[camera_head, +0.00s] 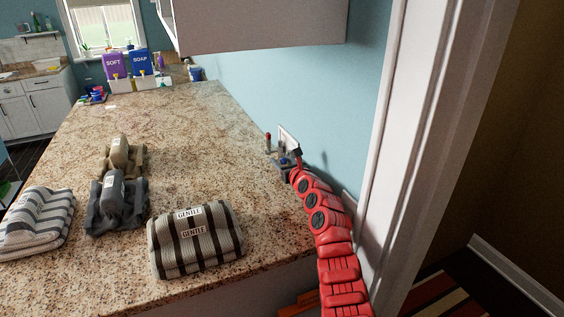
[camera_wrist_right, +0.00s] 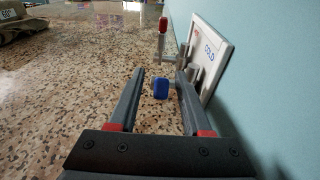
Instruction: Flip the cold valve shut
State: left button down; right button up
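The cold valve's blue handle tip (camera_wrist_right: 160,88) shows in the right wrist view, low and pointing out toward the camera. It lies between the fingers of my right gripper (camera_wrist_right: 160,75), near their tips. The fingers are open, with a gap on each side of the blue tip, and I cannot tell whether they touch it. A white panel (camera_wrist_right: 210,48) marked COLD stands behind on the wall. In the head view my right gripper (camera_head: 285,160) is at the valves and partly hides them. My left gripper is in neither view.
A second valve with a red handle (camera_wrist_right: 163,24) stands upright just beyond; it also shows in the head view (camera_head: 268,136). The blue wall is close on the right. Folded striped towels (camera_head: 195,240) and grey bundles (camera_head: 118,200) lie left on the granite counter (camera_head: 190,130).

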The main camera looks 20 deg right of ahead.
jog(key=shift+s+d+r, duration=0.15)
jog(key=shift+s, duration=0.3)
jog(key=s, duration=0.5)
jog(key=s+b, duration=0.1)
jog(key=s, duration=0.1)
jog(key=shift+s+d+r, duration=0.1)
jog(key=shift+s+r, duration=0.05)
jog(key=shift+r, duration=0.2)
jog(key=s, duration=0.1)
jog(key=s+r+p, duration=0.1)
jog(key=s, duration=0.1)
jog(key=shift+s+d, duration=0.1)
jog(key=shift+s, duration=0.15)
jog(key=s+b, duration=0.1)
jog(key=s, duration=0.3)
jog(key=shift+s+r+b, duration=0.1)
jog(key=shift+s+b, duration=0.2)
jog(key=shift+b, duration=0.05)
jog(key=shift+s+r, duration=0.15)
jog(key=shift+s, duration=0.3)
